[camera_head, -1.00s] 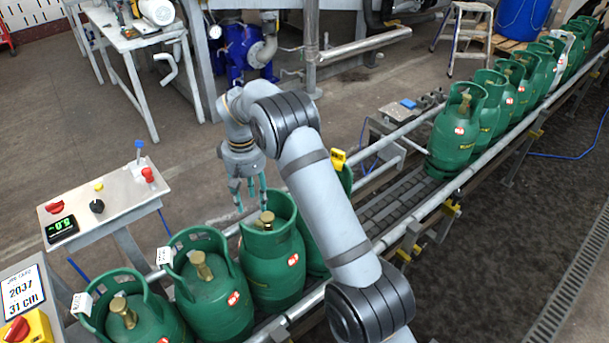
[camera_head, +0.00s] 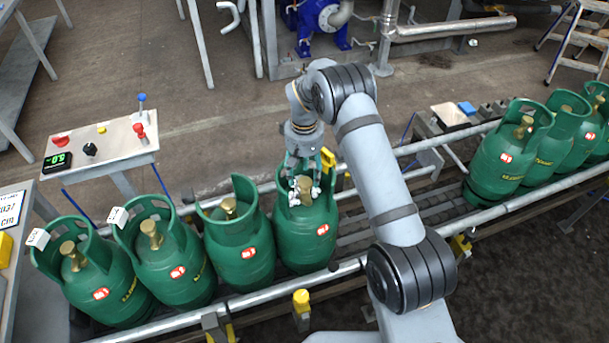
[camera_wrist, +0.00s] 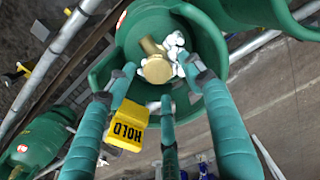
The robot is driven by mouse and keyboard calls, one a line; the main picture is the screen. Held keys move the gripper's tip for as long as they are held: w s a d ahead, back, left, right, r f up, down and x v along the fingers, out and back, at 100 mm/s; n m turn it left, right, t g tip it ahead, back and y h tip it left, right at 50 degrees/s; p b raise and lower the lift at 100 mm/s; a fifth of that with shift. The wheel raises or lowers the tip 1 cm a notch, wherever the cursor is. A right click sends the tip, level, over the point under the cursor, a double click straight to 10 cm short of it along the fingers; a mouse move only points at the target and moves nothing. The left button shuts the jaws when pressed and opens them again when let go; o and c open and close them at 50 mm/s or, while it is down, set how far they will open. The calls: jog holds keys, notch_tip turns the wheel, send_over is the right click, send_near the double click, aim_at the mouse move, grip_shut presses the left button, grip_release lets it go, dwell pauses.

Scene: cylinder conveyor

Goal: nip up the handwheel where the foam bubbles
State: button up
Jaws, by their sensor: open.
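A green gas cylinder (camera_head: 305,240) stands on the conveyor, fourth from the left in the near group. White foam (camera_head: 314,192) clings around its brass valve; the foam (camera_wrist: 174,45) also shows in the wrist view, right of the brass handwheel (camera_wrist: 157,69). My gripper (camera_head: 303,178) is over this cylinder's collar, pointing down. In the wrist view my gripper (camera_wrist: 160,80) has its teal fingers spread around the handwheel, apart from it. In the head view the fingers partly hide the valve. The neighbouring cylinder (camera_head: 240,250) shows a brass valve without visible foam.
The green collar (camera_wrist: 205,35) rises around the valve. A yellow HOLD sign (camera_wrist: 128,125) is close to the fingers. More cylinders (camera_head: 510,150) stand farther right, beyond a bare conveyor stretch (camera_head: 400,215). A control panel (camera_head: 100,145) is at left.

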jog(key=shift+f, duration=0.85)
jog(key=c, duration=0.3)
jog(key=shift+w, duration=0.1)
jog(key=c, duration=0.8)
jog(key=shift+c, duration=0.2)
